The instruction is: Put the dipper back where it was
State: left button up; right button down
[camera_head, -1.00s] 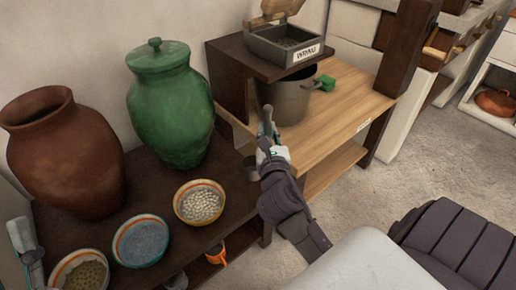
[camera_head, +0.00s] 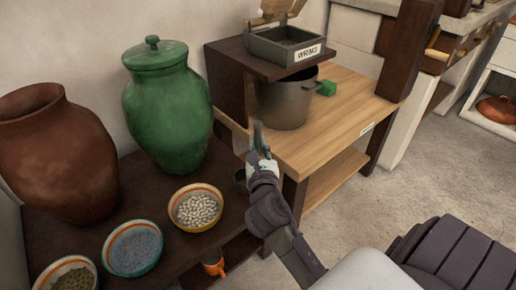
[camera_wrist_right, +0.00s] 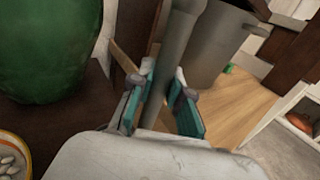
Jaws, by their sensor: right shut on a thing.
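My right gripper (camera_head: 260,160) is shut on the dipper (camera_head: 257,134), holding it by its long grey handle. The handle also shows between the two fingers (camera_wrist_right: 163,103) in the right wrist view. In the head view a small dark cup, seemingly the dipper's bowl, shows just below the hand at the left edge of the wooden table. I cannot tell whether it touches anything. My left gripper is not in view.
A green lidded jar (camera_head: 167,110), a brown jar (camera_head: 55,155) and bowls, including one of white beans (camera_head: 196,209), stand on the dark bench.

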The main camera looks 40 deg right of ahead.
jog(key=c, duration=1.1)
grip_release()
jog(key=shift+f, duration=0.1)
